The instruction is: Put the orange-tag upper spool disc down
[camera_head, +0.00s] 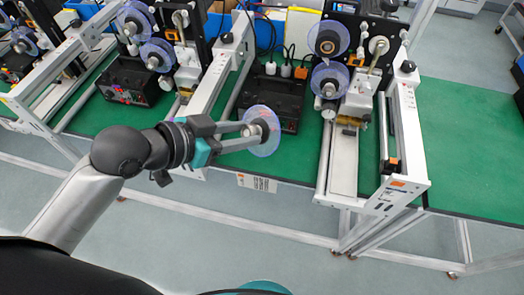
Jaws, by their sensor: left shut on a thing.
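My left gripper (248,132) is shut on a translucent, blue-edged spool disc (266,147). The disc is tilted and shows in front of the green bench and a black box; its height above the bench is hard to tell. The machine with the orange tag (397,184) stands to the right of the disc. Its upper spool (328,39) has a blue-violet rim and a brownish centre, and its lower spool (330,80) is below it. My right gripper is not in view.
The black box (272,98) is just behind the held disc. White machine rails (220,85) rise to its left. Another machine with spools (156,55) stands further left. The green bench top (465,145) is clear at the right.

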